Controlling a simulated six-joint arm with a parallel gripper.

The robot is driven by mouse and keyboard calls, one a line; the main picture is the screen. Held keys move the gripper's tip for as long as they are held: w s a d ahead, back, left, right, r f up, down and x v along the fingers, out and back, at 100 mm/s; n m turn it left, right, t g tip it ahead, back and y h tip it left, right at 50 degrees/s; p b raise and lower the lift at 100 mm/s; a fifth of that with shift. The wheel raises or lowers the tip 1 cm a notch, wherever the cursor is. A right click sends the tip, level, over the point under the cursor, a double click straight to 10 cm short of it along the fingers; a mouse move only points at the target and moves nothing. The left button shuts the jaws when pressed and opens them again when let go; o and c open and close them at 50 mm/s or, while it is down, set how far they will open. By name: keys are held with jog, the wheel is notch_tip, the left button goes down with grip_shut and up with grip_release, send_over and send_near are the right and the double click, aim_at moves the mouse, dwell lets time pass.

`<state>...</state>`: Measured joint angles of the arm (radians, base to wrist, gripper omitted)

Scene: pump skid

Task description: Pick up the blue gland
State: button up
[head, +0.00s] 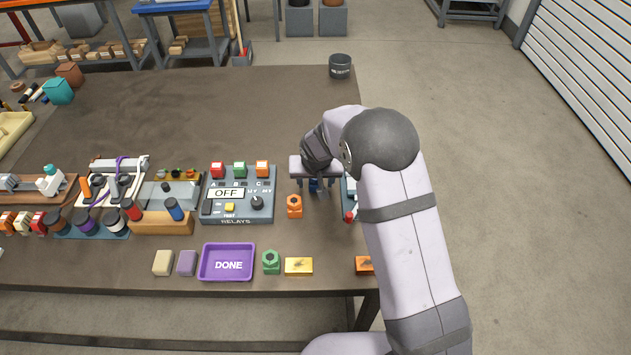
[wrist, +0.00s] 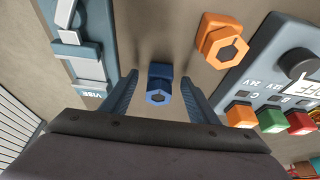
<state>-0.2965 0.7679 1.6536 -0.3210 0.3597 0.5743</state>
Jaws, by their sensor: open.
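The blue gland (wrist: 158,82) stands on the table between the two fingers of my gripper (wrist: 158,100) in the wrist view. My gripper is open, with a gap visible on each side of the gland. In the head view the gland (head: 314,186) is a small blue patch under my gripper (head: 315,178), mostly hidden by it. An orange gland (head: 294,206) stands just left of my gripper and also shows in the wrist view (wrist: 222,40). A green gland (head: 271,262) stands near the front edge.
The relay panel (head: 238,194) is left of the orange gland. A vise (wrist: 82,45) lies on the other side, partly behind my arm in the head view. A purple DONE tray (head: 227,262) sits near the front edge. The table (head: 200,110) behind is mostly clear.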

jog(key=shift+w+f, duration=0.25)
jog(key=shift+f, duration=0.4)
jog(key=c, duration=1)
